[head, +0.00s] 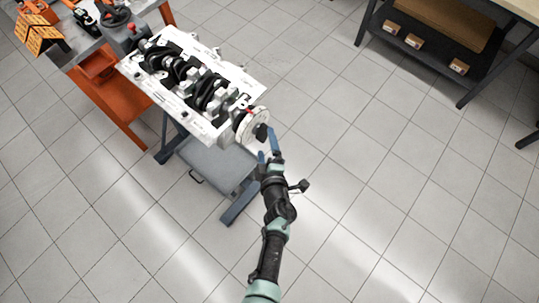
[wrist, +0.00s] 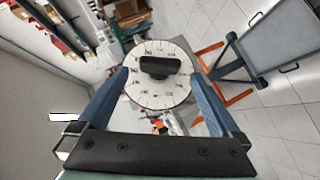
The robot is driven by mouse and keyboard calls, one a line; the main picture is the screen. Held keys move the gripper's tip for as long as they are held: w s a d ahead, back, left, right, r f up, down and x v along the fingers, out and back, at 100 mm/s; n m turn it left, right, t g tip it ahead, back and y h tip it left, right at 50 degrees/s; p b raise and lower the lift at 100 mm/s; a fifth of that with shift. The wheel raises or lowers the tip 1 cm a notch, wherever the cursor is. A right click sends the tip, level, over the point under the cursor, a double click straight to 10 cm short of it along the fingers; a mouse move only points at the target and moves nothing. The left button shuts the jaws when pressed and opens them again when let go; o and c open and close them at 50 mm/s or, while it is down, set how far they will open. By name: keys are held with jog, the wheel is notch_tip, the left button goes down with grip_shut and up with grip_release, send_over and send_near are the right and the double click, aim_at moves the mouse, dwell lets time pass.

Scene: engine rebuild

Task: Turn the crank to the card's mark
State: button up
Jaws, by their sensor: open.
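The white engine block (head: 135,72) with its dark crankshaft (head: 207,92) sits on a stand. At its near right end is a round white dial (head: 247,121), with marks around its rim in the wrist view (wrist: 158,92). A black bar-shaped handle (wrist: 160,66) stands out from the dial's middle and lies roughly level in that view. My gripper (wrist: 160,76) is open, its blue fingers on either side of the dial and apart from the handle. In the head view my gripper (head: 267,146) is just in front of the handle (head: 261,132). The dial's numbers are too small to read.
An orange bench (head: 125,119) with tools and an orange-yellow marked panel (head: 40,34) stands at upper left; I cannot read it. A grey tray (head: 215,166) lies low on the stand. A dark shelf (head: 430,55) with boxes stands at upper right. The floor at right is clear.

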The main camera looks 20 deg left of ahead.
jog(key=p+v, duration=0.2)
jog(key=v, duration=0.5)
dwell(0.4)
